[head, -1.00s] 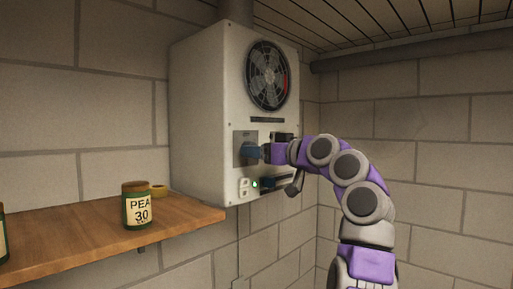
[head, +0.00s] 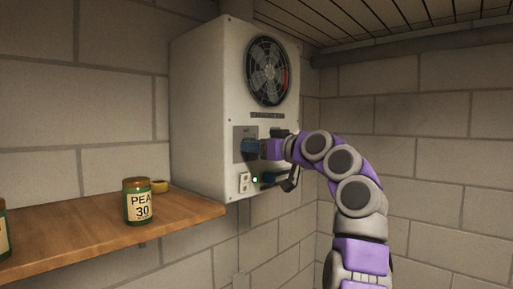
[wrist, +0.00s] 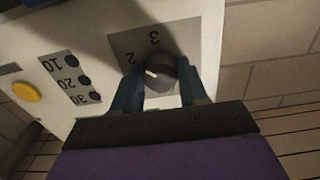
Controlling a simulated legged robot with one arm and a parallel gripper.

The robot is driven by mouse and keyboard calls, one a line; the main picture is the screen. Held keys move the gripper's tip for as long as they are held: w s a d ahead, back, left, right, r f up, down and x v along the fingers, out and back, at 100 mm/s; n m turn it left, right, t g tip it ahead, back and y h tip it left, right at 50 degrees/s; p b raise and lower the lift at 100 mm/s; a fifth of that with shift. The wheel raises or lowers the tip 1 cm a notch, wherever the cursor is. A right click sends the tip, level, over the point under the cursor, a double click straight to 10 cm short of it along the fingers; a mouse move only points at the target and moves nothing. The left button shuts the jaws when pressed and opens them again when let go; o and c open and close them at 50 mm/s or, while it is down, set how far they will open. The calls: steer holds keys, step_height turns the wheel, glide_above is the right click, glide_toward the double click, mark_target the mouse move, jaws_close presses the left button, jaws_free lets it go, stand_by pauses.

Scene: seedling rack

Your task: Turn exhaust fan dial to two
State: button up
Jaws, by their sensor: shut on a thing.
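The exhaust fan box (head: 205,110) is a white cabinet on the wall with a round fan grille (head: 267,73) on its front. Its dark dial (wrist: 158,73) sits on a grey plate (wrist: 121,45) marked with numbers; 2 and 3 show in the wrist view. The dial's white mark lies on the side toward the 2. My gripper (wrist: 163,88) has its blue-green fingers on both sides of the dial and is shut on it. In the head view my gripper (head: 249,149) is at the grey plate and hides the dial.
In the wrist view a panel marked 10, 20, 30 (wrist: 70,80) and a yellow button (wrist: 26,92) are beside the dial.

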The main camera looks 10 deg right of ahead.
steer(key=shift+d+r+n+p, duration=0.15)
steer(key=shift+n+p, duration=0.65)
steer(key=shift+n, duration=0.6)
steer(key=shift+c, duration=0.2)
steer(key=o, duration=1)
steer(key=shift+o, duration=0.2)
steer(key=b+v, duration=0.4)
steer(key=v, duration=1.3)
steer(key=shift+d, duration=0.2)
